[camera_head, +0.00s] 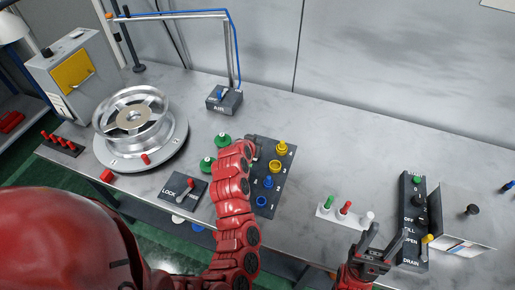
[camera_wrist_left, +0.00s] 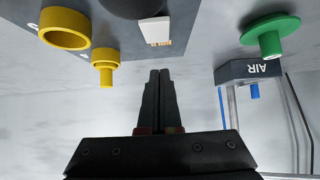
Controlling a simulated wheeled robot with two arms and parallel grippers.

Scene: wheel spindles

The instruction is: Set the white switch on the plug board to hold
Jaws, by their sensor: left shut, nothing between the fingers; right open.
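The dark plug board (camera_head: 286,190) lies on the bench with yellow and blue plugs and rings on it. My left arm covers its left side. My right gripper (camera_head: 386,238) is open and empty near the bench's front edge.
A yellow plug (camera_wrist_left: 104,65) and a green knob (camera_wrist_left: 268,35) flank the left fingers. The AIR box (camera_head: 224,100) with its post stands behind. The LOCK box (camera_head: 183,190) and wheel (camera_head: 133,116) are left. A peg strip (camera_head: 345,214) and valve panel (camera_head: 411,200) are right.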

